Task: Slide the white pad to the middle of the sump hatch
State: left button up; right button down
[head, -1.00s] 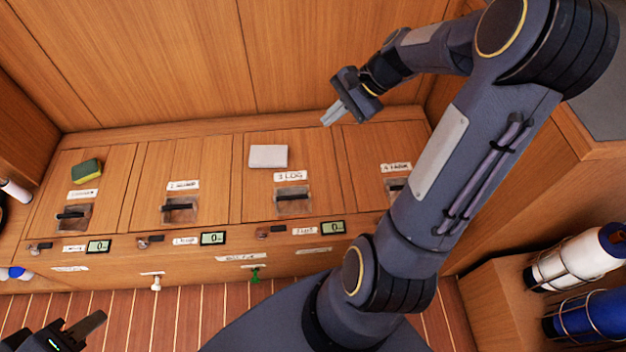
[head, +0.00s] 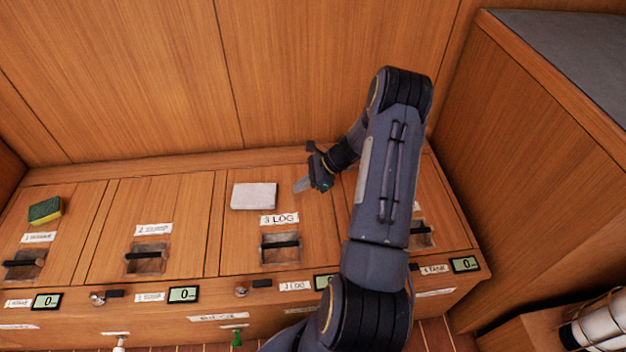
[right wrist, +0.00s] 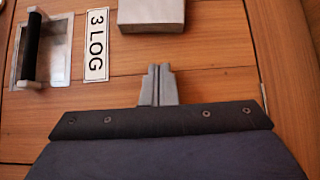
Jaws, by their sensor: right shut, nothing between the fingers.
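The white pad (head: 254,196), a flat pale block, lies on the hatch labelled 3 LOG (head: 235,245), behind its label. My right gripper (head: 301,185) is shut and empty, just right of the pad, with a small gap between them. In the right wrist view the pad (right wrist: 177,22) shows beyond the closed fingertips (right wrist: 159,70), apart from them. My left gripper is out of view.
A green and yellow sponge (head: 45,210) lies on the far-left hatch. Recessed black handles (head: 280,246) sit toward each hatch's front. The hatch labelled 2 (head: 190,210), left of the pad's hatch, has no loose object on it. A wood wall (head: 120,80) rises behind.

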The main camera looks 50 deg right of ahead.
aim_at(276, 195)
jog(key=w+a, duration=0.2)
jog(key=w+a+b, duration=0.1)
jog(key=shift+a+f, duration=0.25)
jog(key=w+a+p, duration=0.1)
jog(key=w+a, duration=0.5)
jog(key=a, duration=0.1)
jog(key=w+a+p, duration=0.1)
jog(key=w+a, duration=0.5)
jog(key=a, duration=0.2)
jog(key=w+a+p, duration=0.1)
jog(key=w+a, duration=0.6)
jog(key=shift+a+p, duration=0.25)
jog(key=shift+p, duration=0.15)
jog(key=shift+s+d, duration=0.1)
